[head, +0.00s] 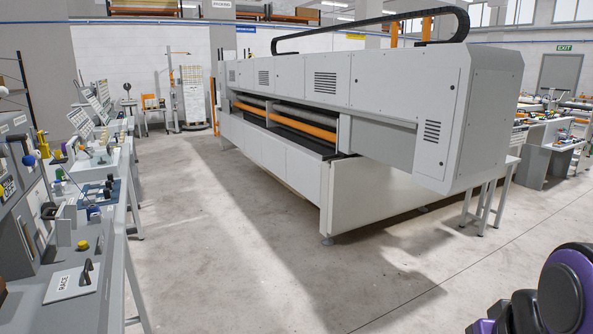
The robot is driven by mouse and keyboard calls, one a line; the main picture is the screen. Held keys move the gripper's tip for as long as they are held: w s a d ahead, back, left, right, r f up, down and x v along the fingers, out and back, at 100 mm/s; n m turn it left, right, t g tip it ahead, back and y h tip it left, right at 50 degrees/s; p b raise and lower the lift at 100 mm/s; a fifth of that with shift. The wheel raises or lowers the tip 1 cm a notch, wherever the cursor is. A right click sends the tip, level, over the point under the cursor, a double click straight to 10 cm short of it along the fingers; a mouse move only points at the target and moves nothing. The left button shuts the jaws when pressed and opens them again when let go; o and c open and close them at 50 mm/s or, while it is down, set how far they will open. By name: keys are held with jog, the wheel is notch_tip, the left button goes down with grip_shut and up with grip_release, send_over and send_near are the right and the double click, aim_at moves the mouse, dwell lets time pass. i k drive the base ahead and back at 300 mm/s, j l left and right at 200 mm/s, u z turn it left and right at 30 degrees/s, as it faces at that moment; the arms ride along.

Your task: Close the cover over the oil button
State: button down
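I cannot pick out the oil button or its cover for certain in the head view. None of these can be read as an oil button. My gripper is not in view; only purple and black links of my arm show at the lower right corner, well apart from the panels.
A long grey quilting gantry (390,90) with orange rollers (303,130) fills the middle and right. Benches with devices (105,165) line the left side. Grey leg frames (487,207) stand at the gantry's right end. The concrete floor (215,240) between benches and gantry is clear.

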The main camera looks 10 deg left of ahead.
aim_at(59, 225)
jog(key=i+l+u, duration=0.15)
jog(key=i, duration=0.4)
jog(key=i+l+u, duration=0.2)
jog(key=i, duration=0.3)
jog(key=i+j+u, duration=0.1)
jog(key=i+u, duration=0.45)
jog(key=u, duration=0.15)
jog(key=i+u, duration=0.35)
jog(key=k, duration=0.1)
